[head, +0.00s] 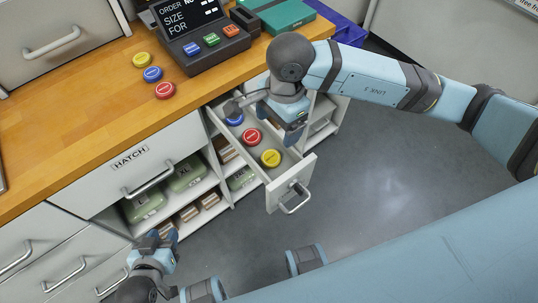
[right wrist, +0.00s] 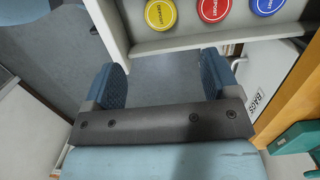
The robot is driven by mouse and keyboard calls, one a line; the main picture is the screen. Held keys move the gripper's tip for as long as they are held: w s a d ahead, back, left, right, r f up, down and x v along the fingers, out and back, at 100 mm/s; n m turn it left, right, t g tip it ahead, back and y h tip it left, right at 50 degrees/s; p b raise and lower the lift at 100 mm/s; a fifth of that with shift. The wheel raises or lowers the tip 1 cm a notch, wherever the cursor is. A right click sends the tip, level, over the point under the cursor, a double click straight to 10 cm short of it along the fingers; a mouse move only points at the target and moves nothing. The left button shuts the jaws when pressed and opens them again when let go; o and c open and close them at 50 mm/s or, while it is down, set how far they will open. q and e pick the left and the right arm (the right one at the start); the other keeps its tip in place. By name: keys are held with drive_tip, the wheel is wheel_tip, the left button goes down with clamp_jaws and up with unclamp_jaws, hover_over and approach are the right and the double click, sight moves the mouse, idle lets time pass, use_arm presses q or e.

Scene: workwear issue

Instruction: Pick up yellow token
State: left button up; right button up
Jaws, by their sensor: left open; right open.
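A round yellow token (head: 270,158) lies in the open drawer (head: 284,184), nearest its front, with a red token (head: 252,136) and a blue token (head: 235,118) behind it. A second yellow token (head: 141,60) lies on the wooden counter. My right gripper (head: 293,128) is open and empty beside the drawer's right wall. In the right wrist view, its fingers (right wrist: 163,78) have only floor between them, and the drawer's yellow token (right wrist: 160,14) is at the top, apart from them. My left gripper (head: 158,243) is open and empty, low in front of the cabinets.
Another blue token (head: 153,74) and red token (head: 165,90) lie on the counter (head: 85,117). An order terminal (head: 205,47) with coloured buttons and a green box (head: 285,14) stand behind. Shelves below hold green packs (head: 185,175). The floor to the right is clear.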

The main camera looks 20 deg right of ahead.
sight(271, 157)
drive_tip(key=f, duration=0.3)
drive_tip(key=a+f, duration=0.1)
drive_tip(key=f, duration=0.7)
drive_tip(key=shift+s+a+f, duration=0.2)
drive_tip(key=shift+f, duration=0.05)
drive_tip(key=c, duration=1)
